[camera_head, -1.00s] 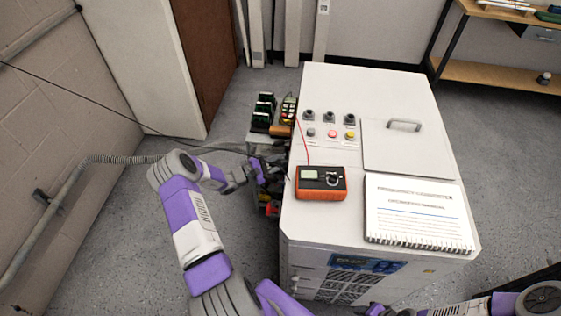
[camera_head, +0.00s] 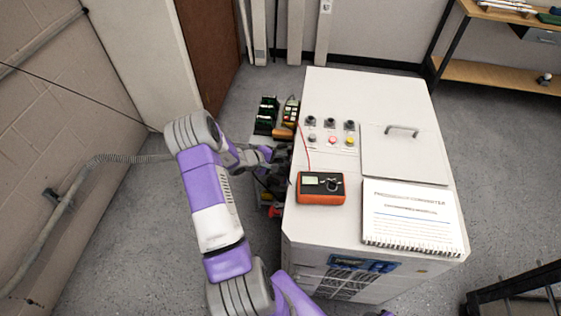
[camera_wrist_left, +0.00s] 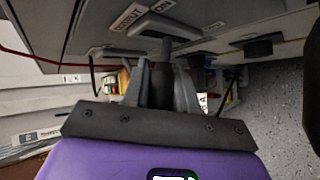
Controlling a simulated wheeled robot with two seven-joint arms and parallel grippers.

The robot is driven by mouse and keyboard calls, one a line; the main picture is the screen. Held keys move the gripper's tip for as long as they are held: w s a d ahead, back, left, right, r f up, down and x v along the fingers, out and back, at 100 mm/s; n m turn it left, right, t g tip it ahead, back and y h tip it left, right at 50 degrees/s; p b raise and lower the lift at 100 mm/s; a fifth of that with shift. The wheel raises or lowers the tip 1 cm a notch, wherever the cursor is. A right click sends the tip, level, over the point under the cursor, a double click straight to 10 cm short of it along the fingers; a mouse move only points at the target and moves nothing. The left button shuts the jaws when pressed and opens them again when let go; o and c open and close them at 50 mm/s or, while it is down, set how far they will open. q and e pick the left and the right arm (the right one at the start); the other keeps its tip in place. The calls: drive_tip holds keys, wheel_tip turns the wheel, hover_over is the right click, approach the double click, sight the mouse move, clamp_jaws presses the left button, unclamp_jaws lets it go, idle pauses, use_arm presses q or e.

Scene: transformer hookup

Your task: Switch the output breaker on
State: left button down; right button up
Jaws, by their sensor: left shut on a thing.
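My left gripper (camera_head: 272,156) is at the left side of the white cabinet (camera_head: 350,88), low beside its top edge. The handle's exact angle is hard to tell. In the head view the handle is hidden by the gripper and the cabinet edge. My right gripper is not in view.
An orange multimeter (camera_head: 320,188) and a spiral manual (camera_head: 415,215) lie on the cabinet top, near several buttons (camera_head: 332,139). Green-and-black parts (camera_head: 266,115) stand behind my gripper. A wall conduit (camera_head: 60,200) runs at left. Grey floor is free between.

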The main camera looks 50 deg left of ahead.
use_arm(q)
drive_tip(key=shift+d+r+m+g+y+b, duration=0.1)
drive_tip(key=shift+r+m+g+y+b, duration=0.5)
drive_tip(key=shift+b, duration=1.05)
drive_tip(key=shift+f, duration=0.1)
drive_tip(key=shift+w, duration=0.1)
drive_tip(key=c, duration=1.2)
unclamp_jaws()
drive_tip(key=shift+c, duration=0.2)
drive_tip(key=p+v, duration=0.1)
drive_tip(key=v, duration=0.6)
drive_tip(key=shift+r+p, duration=0.25)
drive_tip(key=shift+p, duration=0.05)
